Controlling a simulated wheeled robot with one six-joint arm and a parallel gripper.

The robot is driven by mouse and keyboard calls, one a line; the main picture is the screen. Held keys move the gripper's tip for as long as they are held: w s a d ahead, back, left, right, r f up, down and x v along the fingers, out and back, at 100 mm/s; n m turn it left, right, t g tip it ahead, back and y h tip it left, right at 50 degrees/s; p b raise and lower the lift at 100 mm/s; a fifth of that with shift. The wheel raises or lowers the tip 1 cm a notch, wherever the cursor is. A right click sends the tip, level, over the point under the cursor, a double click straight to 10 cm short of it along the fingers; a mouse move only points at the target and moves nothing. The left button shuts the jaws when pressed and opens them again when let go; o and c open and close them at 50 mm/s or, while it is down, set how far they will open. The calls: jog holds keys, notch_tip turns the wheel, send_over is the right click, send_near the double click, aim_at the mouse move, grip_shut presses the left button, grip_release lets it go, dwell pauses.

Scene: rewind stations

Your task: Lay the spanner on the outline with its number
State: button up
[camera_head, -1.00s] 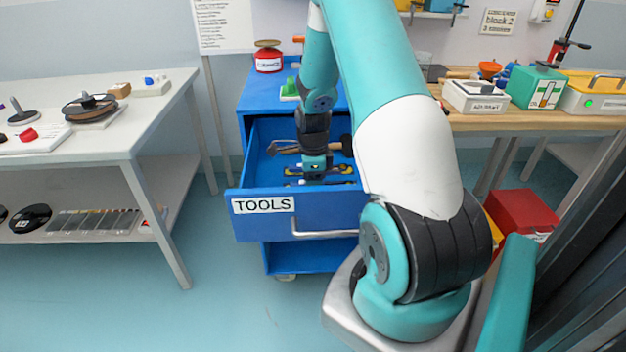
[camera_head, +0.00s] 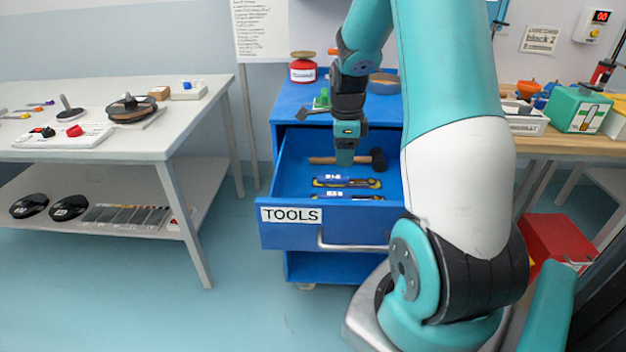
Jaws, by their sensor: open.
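My gripper (camera_head: 345,160) is over the open blue drawer (camera_head: 290,236) labelled TOOLS, pointing down. It is open, with nothing visible held. Below it lies a mallet with a wooden handle and black head (camera_head: 378,160). In front of the mallet lie two dark tools with yellow parts and white tags, the farther one (camera_head: 345,183) and the nearer one (camera_head: 338,196). I cannot tell whether either is the spanner, and the tags are too small to read. The drawer front and my gripper hide parts of the drawer's inside. No numbered outline can be made out.
A red tin (camera_head: 303,72) and a green item (camera_head: 322,100) stand on the blue cabinet top. A white table (camera_head: 110,140) at left carries spools and small parts. A wooden bench (camera_head: 560,146) with boxes is at right. A red box (camera_head: 555,242) stands low at right.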

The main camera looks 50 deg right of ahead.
jog(key=a+r+n+t+y, duration=0.1)
jog(key=a+r+n, duration=0.3)
jog(key=a+n, duration=0.55)
jog(key=a+r+n+y, duration=0.1)
jog(key=a+r+n, duration=0.4)
jog(key=a, duration=0.7)
jog(key=s+a+r+n+y, duration=0.1)
jog(key=s+a+n, duration=0.6)
jog(key=n, duration=0.3)
jog(key=s+a+r+n+g+y, duration=0.1)
jog(key=s+a+r+n, duration=0.1)
jog(key=s+a+n, duration=0.6)
jog(key=shift+s+a+r+n, duration=0.15)
jog(key=shift+a+r+n, duration=0.15)
jog(key=shift+a+n, duration=0.85)
jog(key=shift+d, duration=0.15)
